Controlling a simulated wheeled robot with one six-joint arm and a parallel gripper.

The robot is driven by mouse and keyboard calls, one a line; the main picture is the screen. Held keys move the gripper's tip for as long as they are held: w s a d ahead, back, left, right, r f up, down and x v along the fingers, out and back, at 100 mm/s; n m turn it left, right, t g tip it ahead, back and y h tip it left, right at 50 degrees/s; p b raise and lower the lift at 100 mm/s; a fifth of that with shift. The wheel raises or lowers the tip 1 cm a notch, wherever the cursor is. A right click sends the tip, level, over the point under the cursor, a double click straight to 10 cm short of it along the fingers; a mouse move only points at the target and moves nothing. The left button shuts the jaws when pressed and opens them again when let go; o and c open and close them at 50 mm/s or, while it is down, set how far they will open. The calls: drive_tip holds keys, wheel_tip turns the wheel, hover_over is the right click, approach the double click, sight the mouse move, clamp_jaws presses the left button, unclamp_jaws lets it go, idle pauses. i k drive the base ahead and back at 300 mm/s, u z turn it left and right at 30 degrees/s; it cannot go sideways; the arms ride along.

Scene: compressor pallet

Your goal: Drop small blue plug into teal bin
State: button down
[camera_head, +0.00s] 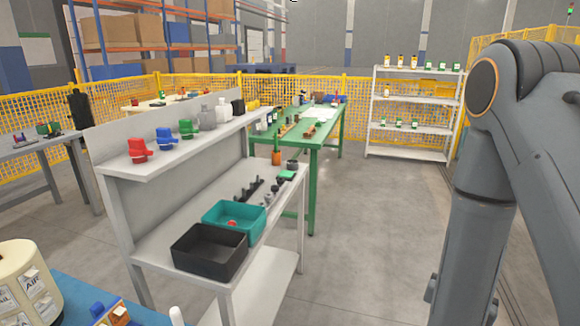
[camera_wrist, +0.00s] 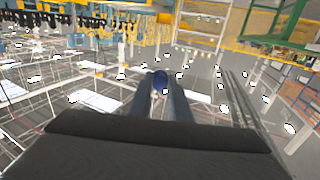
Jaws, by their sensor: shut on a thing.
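The teal bin (camera_head: 257,224) stands on the lower top of the white bench in the head view, right behind a black bin. A small red piece (camera_head: 232,223) shows inside it. In the wrist view my gripper (camera_wrist: 162,100) is shut on the small blue plug (camera_wrist: 160,79), whose rounded end shows between the fingertips. The rest of the plug is hidden by the fingers. My gripper is out of the head view, where only my arm shows at the right. The wrist view does not show the bin, so I cannot tell the distance between plug and bin.
The black bin (camera_head: 205,257) stands at the bench's near end. A raised shelf (camera_head: 180,152) with red, blue and green valves runs along the bench's left side. Dark fittings (camera_head: 250,190) lie behind the teal bin. Open floor (camera_head: 370,220) lies right of the bench.

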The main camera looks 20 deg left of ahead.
sight(245, 225)
drive_tip(key=i, duration=3.1)
drive_tip(key=u, duration=3.2)
